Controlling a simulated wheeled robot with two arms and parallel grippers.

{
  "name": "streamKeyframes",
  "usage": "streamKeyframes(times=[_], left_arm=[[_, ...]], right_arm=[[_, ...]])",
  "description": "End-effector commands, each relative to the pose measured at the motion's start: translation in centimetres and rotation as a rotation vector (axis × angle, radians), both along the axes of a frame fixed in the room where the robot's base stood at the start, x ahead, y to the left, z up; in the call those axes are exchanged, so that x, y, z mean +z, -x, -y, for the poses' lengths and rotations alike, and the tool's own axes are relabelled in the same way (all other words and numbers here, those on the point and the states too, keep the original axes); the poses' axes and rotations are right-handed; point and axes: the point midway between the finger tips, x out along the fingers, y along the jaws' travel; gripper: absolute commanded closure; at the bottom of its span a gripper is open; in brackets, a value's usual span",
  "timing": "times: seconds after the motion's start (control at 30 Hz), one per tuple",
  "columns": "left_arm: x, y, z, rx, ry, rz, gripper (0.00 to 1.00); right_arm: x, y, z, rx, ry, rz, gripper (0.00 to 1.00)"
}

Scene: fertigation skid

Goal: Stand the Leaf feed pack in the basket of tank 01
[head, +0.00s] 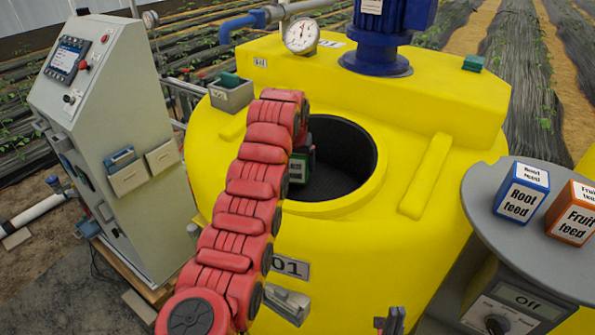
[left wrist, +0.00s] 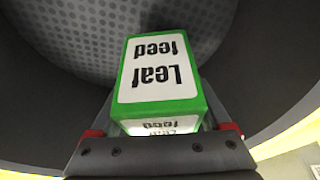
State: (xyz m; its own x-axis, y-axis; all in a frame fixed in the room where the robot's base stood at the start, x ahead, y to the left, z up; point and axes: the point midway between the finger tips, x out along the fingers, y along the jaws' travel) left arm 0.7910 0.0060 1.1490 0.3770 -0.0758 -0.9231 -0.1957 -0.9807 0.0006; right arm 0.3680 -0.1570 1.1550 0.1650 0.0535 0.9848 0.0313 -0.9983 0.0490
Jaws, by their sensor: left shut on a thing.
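The Leaf feed pack (left wrist: 162,68), a green and white box, fills the middle of the left wrist view, its lettering upside down there. My left gripper (left wrist: 160,112) is shut on it, one finger on each side. In the head view the pack (head: 298,168) shows partly behind my red arm, at the left side of the round opening of yellow tank 01 (head: 340,245). The grey perforated basket (left wrist: 75,35) lies beyond the pack; I cannot tell whether they touch. My right gripper (head: 391,321) shows only as dark tips at the bottom edge.
A pressure gauge (head: 301,36) and blue motor (head: 376,60) stand behind the opening. A grey control cabinet (head: 105,120) is at the left. Root feed (head: 521,191) and Fruit feed (head: 573,213) packs stand on a grey shelf (head: 500,235) at the right.

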Motion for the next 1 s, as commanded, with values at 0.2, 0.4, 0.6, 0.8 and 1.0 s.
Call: streamKeyframes(times=[0.2, 0.4, 0.6, 0.8, 1.0], left_arm=[[-2.6, 0.0, 0.0, 0.0, -0.001, -0.002, 1.0], [-3.3, 0.0, 0.0, 0.0, -0.001, 0.002, 1.0], [-3.7, 0.0, 0.0, 0.0, 0.0, 0.001, 1.0], [-3.6, 0.0, 0.0, 0.0, -0.001, 0.0, 0.0], [-3.3, 0.0, 0.0, 0.0, 0.0, 0.0, 0.0]], right_arm=[[1.7, 0.0, 0.0, 0.0, 0.0, 0.0, 1.0], [1.5, 0.0, 0.0, 0.0, 0.0, 0.0, 1.0], [1.1, 0.0, 0.0, 0.0, 0.0, 0.0, 1.0], [1.2, 0.0, 0.0, 0.0, 0.0, 0.0, 1.0], [1.5, 0.0, 0.0, 0.0, 0.0, 0.0, 1.0]])
